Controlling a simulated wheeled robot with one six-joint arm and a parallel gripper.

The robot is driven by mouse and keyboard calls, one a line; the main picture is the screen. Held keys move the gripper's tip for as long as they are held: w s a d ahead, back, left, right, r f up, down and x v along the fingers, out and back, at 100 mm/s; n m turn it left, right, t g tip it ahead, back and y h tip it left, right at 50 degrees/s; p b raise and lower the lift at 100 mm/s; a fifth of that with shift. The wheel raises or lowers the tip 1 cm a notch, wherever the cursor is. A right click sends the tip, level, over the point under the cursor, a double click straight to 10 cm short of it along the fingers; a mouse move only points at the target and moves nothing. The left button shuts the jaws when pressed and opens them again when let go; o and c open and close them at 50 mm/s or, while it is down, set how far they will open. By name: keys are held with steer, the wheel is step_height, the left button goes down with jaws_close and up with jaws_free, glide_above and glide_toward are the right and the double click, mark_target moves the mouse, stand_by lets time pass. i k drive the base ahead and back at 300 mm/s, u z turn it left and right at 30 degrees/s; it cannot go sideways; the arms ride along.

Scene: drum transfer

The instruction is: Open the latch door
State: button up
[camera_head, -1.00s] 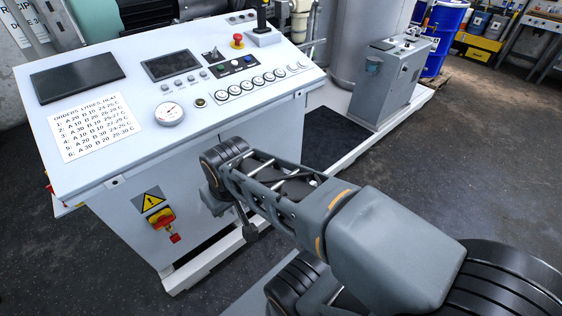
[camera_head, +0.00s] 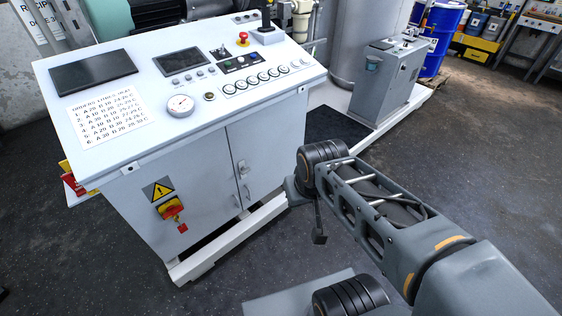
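The grey control cabinet has front doors below its sloped panel. The latch door (camera_head: 215,178) looks closed, with a small light latch plate (camera_head: 242,169) near its right edge. Two thin vertical handles (camera_head: 241,196) show lower down, close to the door seam. My arm reaches in from the lower right, its wrist to the right of the cabinet. A dark piece hanging under the wrist looks like part of my gripper (camera_head: 319,237). It is apart from the latch and the door. The fingers cannot be made out, and no held object shows.
A red and yellow switch (camera_head: 171,209) sticks out on the cabinet's left front, under a warning sign. A white base rail (camera_head: 225,240) runs along the floor before the cabinet. A smaller grey cabinet (camera_head: 388,85) stands at the back right. Dark floor (camera_head: 480,160) on the right is clear.

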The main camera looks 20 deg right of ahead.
mark_target(267, 142)
steer(key=z, duration=0.2)
steer(key=i, duration=0.5)
steer(key=k, duration=0.4)
steer(key=u, duration=0.4)
steer(key=i, duration=0.9)
